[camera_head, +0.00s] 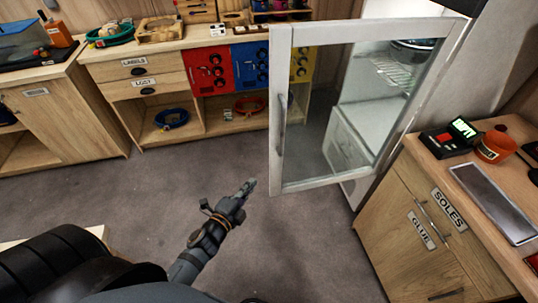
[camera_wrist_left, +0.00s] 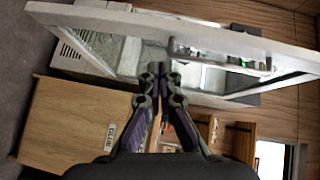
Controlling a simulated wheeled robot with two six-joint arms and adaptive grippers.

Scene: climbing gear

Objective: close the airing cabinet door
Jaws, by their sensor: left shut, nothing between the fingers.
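The airing cabinet door (camera_head: 325,179) is a white frame around a clear glass pane. It stands open, swung out from the pale cabinet (camera_head: 400,9) in the head view. A long upright handle (camera_head: 282,122) is on its left stile. Through the glass I see a wire rack and a pale box inside. My left gripper (camera_head: 249,186) is shut and empty, left of and apart from the door's lower left corner. In the left wrist view, the shut fingertips (camera_wrist_left: 158,68) point toward the white frame (camera_wrist_left: 200,30); the gap is hard to judge. My right gripper is out of view.
A wooden drawer unit (camera_head: 385,215) with labels SOLES and GLUE stands right of the door, with a metal plate (camera_head: 492,202) and an orange pot (camera_head: 496,147) on top. A workbench (camera_head: 140,55) runs along the back. Grey floor (camera_head: 130,210) is clear between them.

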